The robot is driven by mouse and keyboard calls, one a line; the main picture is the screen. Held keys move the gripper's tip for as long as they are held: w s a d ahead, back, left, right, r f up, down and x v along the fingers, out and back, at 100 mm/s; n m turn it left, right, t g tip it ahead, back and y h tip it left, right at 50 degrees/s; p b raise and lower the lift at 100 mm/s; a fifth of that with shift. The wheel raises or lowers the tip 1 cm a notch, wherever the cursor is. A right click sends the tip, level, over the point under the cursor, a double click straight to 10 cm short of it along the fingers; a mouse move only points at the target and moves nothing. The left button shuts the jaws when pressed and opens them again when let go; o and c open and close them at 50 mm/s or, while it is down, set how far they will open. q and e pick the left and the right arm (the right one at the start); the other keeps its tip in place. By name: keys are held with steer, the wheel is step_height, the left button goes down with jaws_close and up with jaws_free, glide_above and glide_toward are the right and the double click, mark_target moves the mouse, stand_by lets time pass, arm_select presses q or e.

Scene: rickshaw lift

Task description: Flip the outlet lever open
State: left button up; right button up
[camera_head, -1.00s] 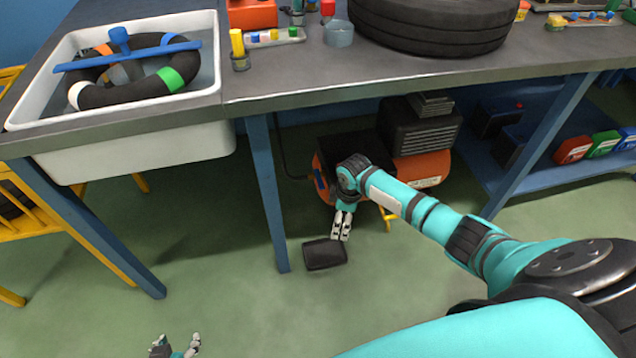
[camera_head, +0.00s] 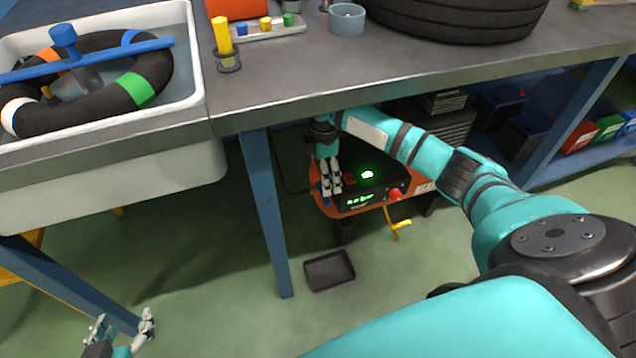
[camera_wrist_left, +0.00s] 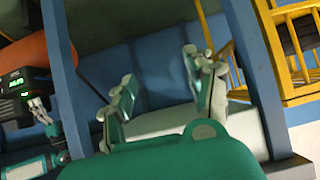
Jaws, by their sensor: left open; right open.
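An orange compressor (camera_head: 425,187) stands under the bench. Its black control panel (camera_head: 363,195) shows green lit digits, a green light and a red knob (camera_head: 396,194). A yellow lever (camera_head: 401,228) sticks out below the knob, at the compressor's lower front; I take it for the outlet lever. My right gripper (camera_head: 331,190) is open, pointing down at the panel's left side; I cannot tell if it touches. It also shows in the left wrist view (camera_wrist_left: 40,108). My left gripper (camera_head: 122,328) is open and empty, low at the left, far from the lever.
The bench edge (camera_head: 330,98) overhangs the compressor, and a blue bench leg (camera_head: 265,215) stands left of it. A small black tray (camera_head: 329,270) lies on the green floor. A white basin (camera_head: 110,170) hangs at the left. The floor before the compressor is mostly clear.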

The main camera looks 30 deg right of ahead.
step_height(320, 180, down, 6)
steer(key=shift+s+f+b, duration=0.15)
steer(key=shift+b, duration=1.05)
steer(key=shift+f, duration=0.35)
arm_select(q)
steer(key=w+d+r+t+h, duration=0.1)
steer(key=w+r+t, duration=0.1)
steer(key=r, duration=0.3)
steer(key=w+d+r+t+h, duration=0.1)
steer(key=w+r+t, duration=0.1)
steer(key=r+t, duration=0.3)
steer(key=shift+d+r, duration=0.4)
steer(key=shift+r, duration=0.05)
steer(key=shift+w, duration=0.1)
arm_select(e)
steer(key=shift+c, duration=0.4)
